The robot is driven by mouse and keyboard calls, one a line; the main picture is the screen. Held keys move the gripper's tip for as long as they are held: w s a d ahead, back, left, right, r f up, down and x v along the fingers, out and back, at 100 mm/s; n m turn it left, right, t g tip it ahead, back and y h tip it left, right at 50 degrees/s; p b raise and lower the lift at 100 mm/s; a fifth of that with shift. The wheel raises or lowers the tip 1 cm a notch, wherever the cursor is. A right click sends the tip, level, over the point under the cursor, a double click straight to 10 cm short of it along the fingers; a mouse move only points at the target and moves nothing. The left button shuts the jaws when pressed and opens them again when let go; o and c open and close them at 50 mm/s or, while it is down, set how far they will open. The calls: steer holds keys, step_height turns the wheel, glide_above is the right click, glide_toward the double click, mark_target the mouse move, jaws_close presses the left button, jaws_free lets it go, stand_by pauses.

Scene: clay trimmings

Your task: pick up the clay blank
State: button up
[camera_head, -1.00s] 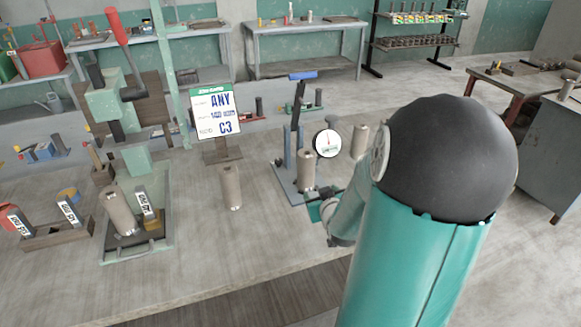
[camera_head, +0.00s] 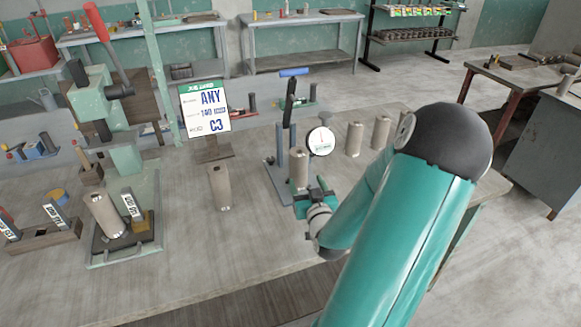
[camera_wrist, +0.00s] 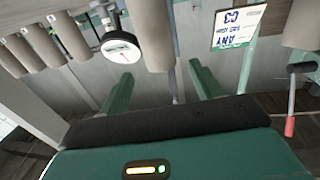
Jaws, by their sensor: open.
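Several grey-beige clay cylinders are in view, and I cannot tell which one is meant. One clay blank (camera_head: 299,170) stands upright on the gauge stand (camera_head: 279,180). My gripper (camera_head: 311,196) is open and empty, just in front of that blank, and seems apart from it. In the wrist view, which is upside down, the same blank (camera_wrist: 150,35) shows beyond and between the open fingertips (camera_wrist: 160,76). Another cylinder (camera_head: 220,187) stands in front of the sign.
The round dial gauge (camera_head: 321,141) is close beside the blank, with a dark blue-topped lever (camera_head: 290,100) behind. The sign (camera_head: 205,108) stands at the back, and the green press (camera_head: 103,100) at left. The bench front (camera_head: 200,260) is clear.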

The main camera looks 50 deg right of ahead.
mark_target(298, 148)
steer(key=x, duration=1.3)
steer(key=shift+d, duration=0.25)
steer(key=shift+r, duration=0.1)
steer(key=c, duration=1.3)
steer(key=shift+r, duration=0.1)
steer(key=shift+r, duration=0.55)
step_height(298, 148, up, 2)
steer(key=shift+r, duration=0.1)
steer(key=s+a+r, duration=0.4)
steer(key=s+a, duration=0.1)
steer(key=s+a+r, duration=0.5)
steer(key=shift+r, duration=0.25)
